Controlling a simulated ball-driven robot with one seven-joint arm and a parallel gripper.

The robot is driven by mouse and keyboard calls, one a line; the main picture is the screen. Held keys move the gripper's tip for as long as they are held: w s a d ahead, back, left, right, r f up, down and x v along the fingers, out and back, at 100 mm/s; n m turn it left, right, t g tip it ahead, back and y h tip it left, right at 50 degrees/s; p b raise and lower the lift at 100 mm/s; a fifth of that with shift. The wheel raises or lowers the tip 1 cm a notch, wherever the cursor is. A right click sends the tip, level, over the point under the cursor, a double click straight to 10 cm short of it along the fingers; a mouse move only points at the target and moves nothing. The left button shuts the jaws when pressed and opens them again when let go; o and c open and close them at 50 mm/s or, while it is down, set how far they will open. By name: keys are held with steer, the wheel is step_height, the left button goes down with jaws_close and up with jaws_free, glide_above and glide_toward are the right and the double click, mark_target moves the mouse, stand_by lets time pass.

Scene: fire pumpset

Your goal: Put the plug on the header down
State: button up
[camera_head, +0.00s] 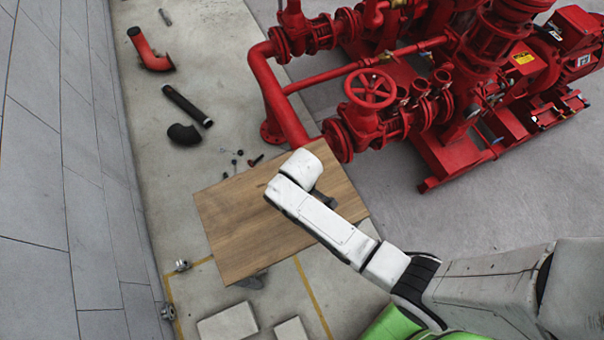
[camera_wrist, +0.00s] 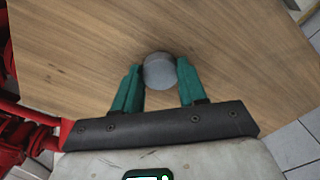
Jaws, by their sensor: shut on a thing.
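The plug is a short grey round piece (camera_wrist: 160,71) in the wrist view, over the wooden board (camera_wrist: 80,40). My gripper (camera_wrist: 159,78) has its two teal fingers on either side of the plug and is shut on it. I cannot tell whether the plug touches the board or is held just above it. In the head view my gripper (camera_head: 325,199) is over the right part of the wooden board (camera_head: 235,220), and my arm hides the plug. The header is not clearly identifiable; a red pipe (camera_head: 275,95) of the pumpset runs down behind the board.
The red pumpset (camera_head: 440,80) with a handwheel (camera_head: 370,90) stands at the upper right. A red elbow pipe (camera_head: 148,52), a black pipe (camera_head: 187,105) and a black elbow (camera_head: 184,134) lie on the floor at left. Pale blocks (camera_head: 228,324) lie below the board. The board's left part is clear.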

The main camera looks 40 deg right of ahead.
steer(key=shift+f, duration=0.1)
steer(key=o, duration=1.2)
steer(key=shift+c, duration=0.2)
step_height(320, 180, up, 12)
steer(key=p, duration=0.1)
steer(key=s+d+r+m, duration=0.2)
steer(key=s+r, duration=0.1)
steer(key=s, duration=0.4)
steer(key=s+d+r+m+t, duration=0.1)
steer(key=s+d+r+m, duration=0.2)
steer(key=s, duration=0.5)
steer(key=shift+d+r, duration=0.2)
steer(key=shift+r, duration=0.05)
